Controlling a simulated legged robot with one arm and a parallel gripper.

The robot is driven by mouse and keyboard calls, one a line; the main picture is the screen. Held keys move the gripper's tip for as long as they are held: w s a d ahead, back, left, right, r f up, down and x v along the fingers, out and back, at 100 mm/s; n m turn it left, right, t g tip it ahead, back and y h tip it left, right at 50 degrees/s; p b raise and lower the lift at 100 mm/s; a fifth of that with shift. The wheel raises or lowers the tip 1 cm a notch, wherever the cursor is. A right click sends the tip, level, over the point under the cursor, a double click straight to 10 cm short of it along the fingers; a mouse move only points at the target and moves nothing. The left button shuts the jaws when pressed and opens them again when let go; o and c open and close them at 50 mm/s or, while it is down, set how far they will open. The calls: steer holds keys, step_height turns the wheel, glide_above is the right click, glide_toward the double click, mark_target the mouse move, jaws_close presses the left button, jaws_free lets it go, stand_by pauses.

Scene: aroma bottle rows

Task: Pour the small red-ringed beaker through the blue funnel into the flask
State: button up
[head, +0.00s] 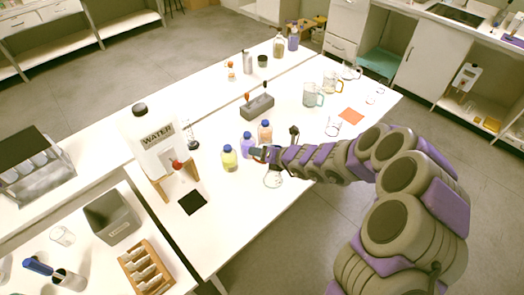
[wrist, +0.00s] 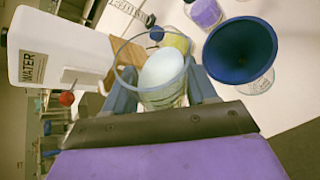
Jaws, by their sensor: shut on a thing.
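My gripper (wrist: 162,92) has its blue fingers on either side of a clear glass beaker (wrist: 140,48) and is shut on it. The beaker holds a pale whitish liquid (wrist: 162,70); I cannot make out a red ring. The dark blue funnel (wrist: 240,52) is just right of the beaker in the wrist view, its mouth facing the camera. The clear flask (wrist: 262,84) shows partly behind the funnel. The funnel is not clear there.
A yellow bottle (head: 229,158), a purple bottle (head: 247,145) and an orange bottle (head: 265,133) stand close to my gripper. A white water jug (head: 155,140) with a red tap is to the left. A black mat (head: 192,201) lies on bare table.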

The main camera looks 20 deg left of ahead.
steer(key=shift+w+f+m+g+p, duration=0.1)
steer(key=shift+f+m+g+p, duration=0.25)
steer(key=shift+p, duration=2.8)
steer(key=shift+r+m+g+y+p, duration=0.35)
steer(key=shift+m+g+p, duration=0.25)
steer(key=shift+p, duration=2.95)
stand_by(1.3)
